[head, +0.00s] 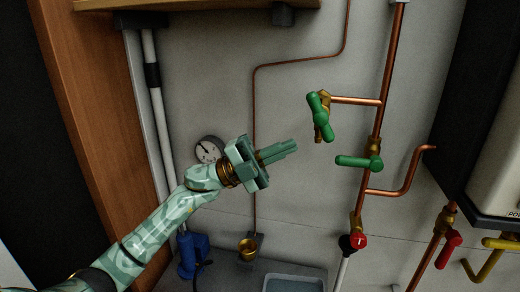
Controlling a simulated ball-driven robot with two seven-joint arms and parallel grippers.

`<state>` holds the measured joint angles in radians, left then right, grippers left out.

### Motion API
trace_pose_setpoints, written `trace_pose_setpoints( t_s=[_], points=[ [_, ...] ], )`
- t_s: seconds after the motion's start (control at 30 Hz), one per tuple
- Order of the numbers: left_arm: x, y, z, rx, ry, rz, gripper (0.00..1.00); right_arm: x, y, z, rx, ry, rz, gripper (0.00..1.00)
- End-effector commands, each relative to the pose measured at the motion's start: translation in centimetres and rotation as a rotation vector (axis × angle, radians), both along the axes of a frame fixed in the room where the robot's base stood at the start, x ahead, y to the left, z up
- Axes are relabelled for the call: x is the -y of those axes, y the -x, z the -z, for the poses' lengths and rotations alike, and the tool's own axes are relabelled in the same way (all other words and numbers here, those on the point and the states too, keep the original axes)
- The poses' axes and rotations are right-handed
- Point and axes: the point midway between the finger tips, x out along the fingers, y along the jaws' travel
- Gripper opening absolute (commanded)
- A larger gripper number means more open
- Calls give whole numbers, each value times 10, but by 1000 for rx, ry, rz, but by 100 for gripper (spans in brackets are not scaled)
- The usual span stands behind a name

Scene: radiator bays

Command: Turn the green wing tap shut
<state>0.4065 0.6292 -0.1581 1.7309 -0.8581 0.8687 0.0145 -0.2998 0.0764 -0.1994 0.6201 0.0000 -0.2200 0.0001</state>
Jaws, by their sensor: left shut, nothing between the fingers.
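Two green handles show in the head view. The upper green handle (318,112) is on a brass fitting at the left end of a copper side branch and runs steeply, nearly upright. The lower green handle (355,161) lies nearly level, across the vertical copper pipe at a brass valve body. I cannot tell for sure which one is the wing tap. My left gripper (292,147) is shut and empty, its fingers pointing right, left of both handles and apart from them in the picture. My right gripper is not in view.
A red tap (352,243) is lower on the same pipe. Another red handle (448,249) and a yellow one (486,261) are at lower right under a dark box. A round gauge (208,149) is behind my left arm. A grey tray (294,283) is below.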

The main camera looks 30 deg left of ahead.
Motion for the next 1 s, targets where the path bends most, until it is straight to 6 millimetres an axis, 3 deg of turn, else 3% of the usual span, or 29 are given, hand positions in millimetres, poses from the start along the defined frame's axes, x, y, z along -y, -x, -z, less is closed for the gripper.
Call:
trace_pose_setpoints(
  t_s=[0.1, 0.33, 0.77, 1.0],
  points=[
    [18, -9, -14, 3, 2, 0, 0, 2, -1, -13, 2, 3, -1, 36],
    [37, -20, -22, 0, 1, 0, 0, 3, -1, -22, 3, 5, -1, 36],
    [40, -22, -21, 0, 1, -1, 0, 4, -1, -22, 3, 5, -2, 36],
    [42, -22, -18, 10, 37, 0, 0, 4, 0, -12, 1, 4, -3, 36]
  ],
)
